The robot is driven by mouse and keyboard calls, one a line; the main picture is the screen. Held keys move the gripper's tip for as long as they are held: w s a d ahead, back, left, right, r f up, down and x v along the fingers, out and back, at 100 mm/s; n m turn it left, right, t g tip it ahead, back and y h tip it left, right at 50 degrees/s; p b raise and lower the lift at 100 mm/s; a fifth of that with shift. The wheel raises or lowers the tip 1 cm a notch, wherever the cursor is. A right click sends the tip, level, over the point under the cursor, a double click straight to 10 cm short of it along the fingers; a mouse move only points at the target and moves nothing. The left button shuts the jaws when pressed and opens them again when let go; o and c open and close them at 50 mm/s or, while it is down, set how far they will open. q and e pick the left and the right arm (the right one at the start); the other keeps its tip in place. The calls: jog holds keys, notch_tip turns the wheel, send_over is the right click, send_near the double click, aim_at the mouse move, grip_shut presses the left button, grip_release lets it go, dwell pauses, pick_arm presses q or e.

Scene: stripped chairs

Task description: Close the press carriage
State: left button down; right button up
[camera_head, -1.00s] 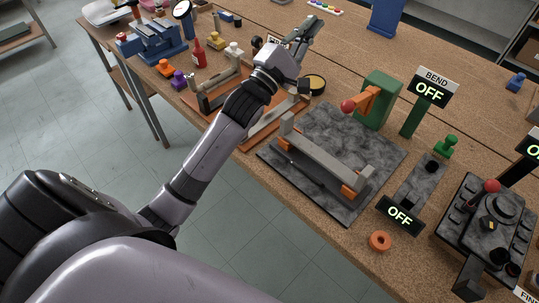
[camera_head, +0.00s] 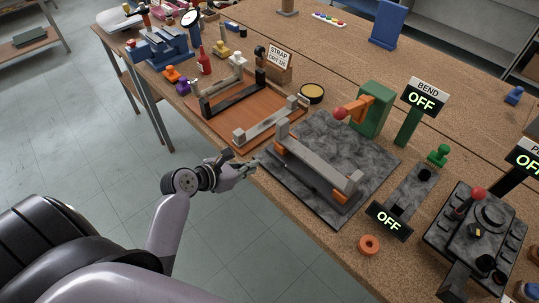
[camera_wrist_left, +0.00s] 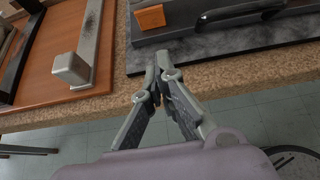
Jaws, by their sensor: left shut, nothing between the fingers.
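The press fixture stands on a dark mottled slab (camera_head: 372,160). A long grey bar (camera_head: 318,163) lies across the slab with orange blocks (camera_head: 341,197) at its ends. Behind it stands a green block (camera_head: 374,115) with an orange arm and red ball (camera_head: 340,114). Which part is the carriage I cannot tell for certain. My left gripper (camera_head: 256,163) is shut and empty at the bench's front edge, close to the slab's left corner. In the left wrist view its closed fingertips (camera_wrist_left: 161,58) are just in front of the slab edge, near an orange block (camera_wrist_left: 150,17).
An orange-brown board (camera_head: 222,133) with grey and black bars lies left of the slab. An orange ring (camera_head: 369,245), a BEND sign reading OFF (camera_head: 424,98) and a black control box (camera_head: 478,235) are to the right. Open floor lies before the bench.

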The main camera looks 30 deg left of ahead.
aim_at(288, 141)
pick_arm(q)
jog(key=x, duration=0.2)
jog(key=r+x, duration=0.1)
jog(key=x, duration=0.1)
jog(key=p+x, duration=0.1)
jog(key=x, duration=0.2)
jog(key=shift+w+d+r, duration=0.15)
jog(key=shift+w+r, duration=0.05)
jog(key=shift+w, duration=0.25)
jog(key=shift+w+d+f, duration=0.1)
jog(key=shift+w+d, duration=0.05)
jog(key=shift+w, duration=0.3)
